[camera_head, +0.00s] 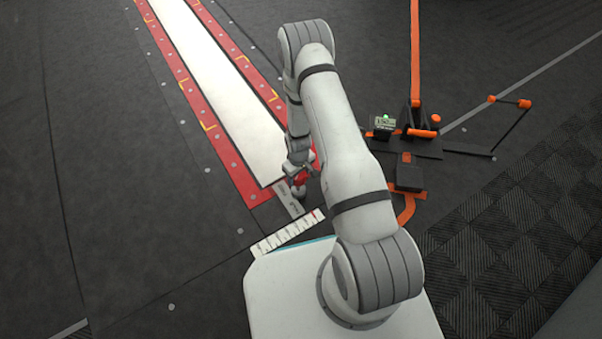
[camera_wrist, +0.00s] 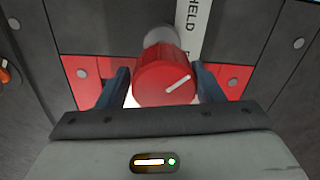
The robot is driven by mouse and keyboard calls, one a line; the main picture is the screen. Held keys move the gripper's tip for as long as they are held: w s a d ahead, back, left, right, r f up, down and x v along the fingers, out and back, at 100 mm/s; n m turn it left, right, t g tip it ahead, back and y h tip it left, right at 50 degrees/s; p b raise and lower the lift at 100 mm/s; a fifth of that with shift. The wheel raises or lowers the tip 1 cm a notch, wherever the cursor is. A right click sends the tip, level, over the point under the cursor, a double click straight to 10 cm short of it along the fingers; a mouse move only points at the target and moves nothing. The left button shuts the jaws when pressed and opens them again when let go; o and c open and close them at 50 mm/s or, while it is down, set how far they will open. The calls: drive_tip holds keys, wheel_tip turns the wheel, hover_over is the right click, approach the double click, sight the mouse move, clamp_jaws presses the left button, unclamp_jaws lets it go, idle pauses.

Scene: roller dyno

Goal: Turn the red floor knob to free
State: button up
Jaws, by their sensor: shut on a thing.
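The red floor knob (camera_wrist: 163,82) is a ribbed cylinder on a grey stem, with a white pointer line on its face slanting up to the right in the wrist view. My gripper (camera_wrist: 163,77) has one dark finger on each side of the knob and is shut on it. A pale label strip (camera_wrist: 194,28) beside the knob reads "HELD"; no "free" mark is readable. In the head view, a little red of the knob (camera_head: 302,178) shows at my gripper, mostly covered by the arm. The label strip (camera_head: 288,198) lies beside it.
A long white strip (camera_head: 215,85) with red, bolted borders runs away across the dark floor. A black and orange stand (camera_head: 416,140) with a small green-lit box (camera_head: 384,122) is right of my arm. A marked white strip (camera_head: 288,232) lies at my base's front edge. The left floor is clear.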

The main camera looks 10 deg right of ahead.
drive_tip(key=shift+w, duration=0.1)
drive_tip(key=shift+c, duration=0.8)
drive_tip(key=shift+m, duration=0.3)
drive_tip(key=shift+w, duration=0.1)
drive_tip(key=shift+w+r+m, duration=0.1)
drive_tip(key=shift+m, duration=0.9)
drive_tip(key=m, duration=0.3)
drive_tip(key=shift+m, duration=0.3)
drive_tip(key=m, duration=0.3)
drive_tip(key=shift+a+m+p, duration=0.1)
drive_tip(key=shift+m+p, duration=0.2)
drive_tip(key=m, duration=0.5)
drive_tip(key=shift+s+a, duration=0.15)
drive_tip(key=shift+s, duration=0.05)
drive_tip(key=shift+w+m, duration=0.15)
drive_tip(key=shift+m, duration=1.25)
